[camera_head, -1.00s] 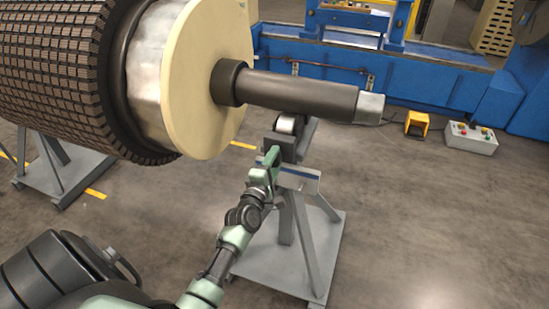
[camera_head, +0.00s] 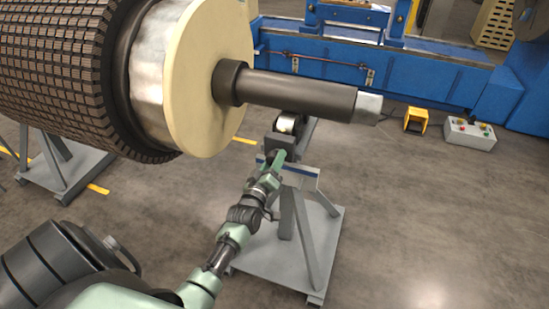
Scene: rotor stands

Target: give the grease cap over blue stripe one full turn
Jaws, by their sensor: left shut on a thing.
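The rotor stand (camera_head: 291,255) carries a pale plate (camera_head: 303,178) with a blue stripe (camera_head: 305,169) below its roller block. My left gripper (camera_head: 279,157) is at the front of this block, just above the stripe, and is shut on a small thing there. The grease cap itself is hidden behind the fingers, so I cannot see how far it is turned. My right gripper is not in view.
The rotor shaft (camera_head: 300,96) lies on the roller (camera_head: 286,123) right above my left gripper. A yellow foot pedal (camera_head: 416,120) and a control box (camera_head: 469,134) stand on the floor at right. The floor right of the stand is clear.

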